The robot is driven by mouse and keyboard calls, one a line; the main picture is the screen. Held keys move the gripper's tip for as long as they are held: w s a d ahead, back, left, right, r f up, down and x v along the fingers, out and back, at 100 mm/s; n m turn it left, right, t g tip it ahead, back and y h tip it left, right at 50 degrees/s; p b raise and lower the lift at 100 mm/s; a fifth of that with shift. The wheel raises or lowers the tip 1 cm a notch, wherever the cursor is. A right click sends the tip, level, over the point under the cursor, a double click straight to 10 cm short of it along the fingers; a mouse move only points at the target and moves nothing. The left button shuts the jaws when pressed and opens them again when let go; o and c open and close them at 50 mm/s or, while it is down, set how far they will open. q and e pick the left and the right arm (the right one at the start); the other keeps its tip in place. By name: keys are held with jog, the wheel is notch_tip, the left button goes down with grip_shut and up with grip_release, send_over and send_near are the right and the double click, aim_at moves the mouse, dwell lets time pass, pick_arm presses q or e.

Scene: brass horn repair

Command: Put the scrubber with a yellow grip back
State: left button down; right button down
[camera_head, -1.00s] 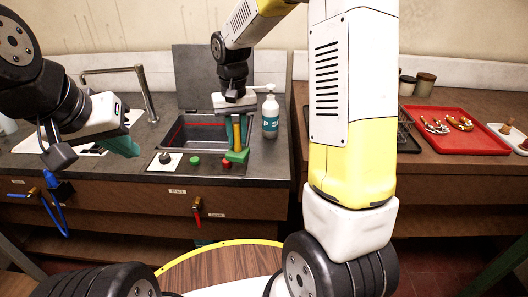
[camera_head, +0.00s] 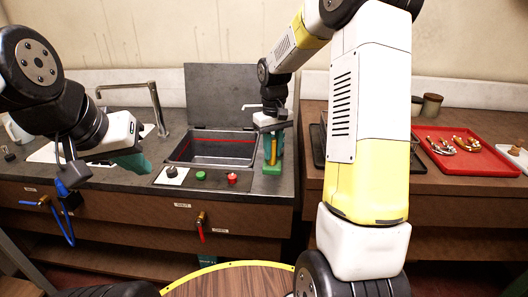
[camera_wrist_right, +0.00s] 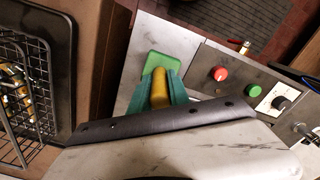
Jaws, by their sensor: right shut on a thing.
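The scrubber has a yellow grip (camera_head: 273,150) and a green base (camera_head: 271,169). It is upright, base down, over the counter strip right of the sink. My right gripper (camera_head: 273,143) is shut on its grip, with teal fingers on both sides. The wrist view shows the yellow grip (camera_wrist_right: 159,88) between the fingers and the green base (camera_wrist_right: 160,62) below. I cannot tell whether the base touches the counter. My left gripper (camera_head: 132,163) hangs over the counter left of the sink, away from the scrubber; its finger gap is not clear.
The sink (camera_head: 215,149) is open, its lid (camera_head: 225,95) raised behind. A panel in front has a black knob, a green button (camera_head: 200,176) and a red button (camera_head: 232,177). A wire rack (camera_wrist_right: 22,85) and a red tray (camera_head: 466,154) stand on the right-hand counter.

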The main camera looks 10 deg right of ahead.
aim_at(273, 159)
jog(key=shift+d+f, duration=0.1)
jog(key=shift+f, duration=1.65)
jog(key=shift+f, duration=0.1)
jog(key=c, duration=1.2)
grip_release()
jog(key=shift+c, duration=0.2)
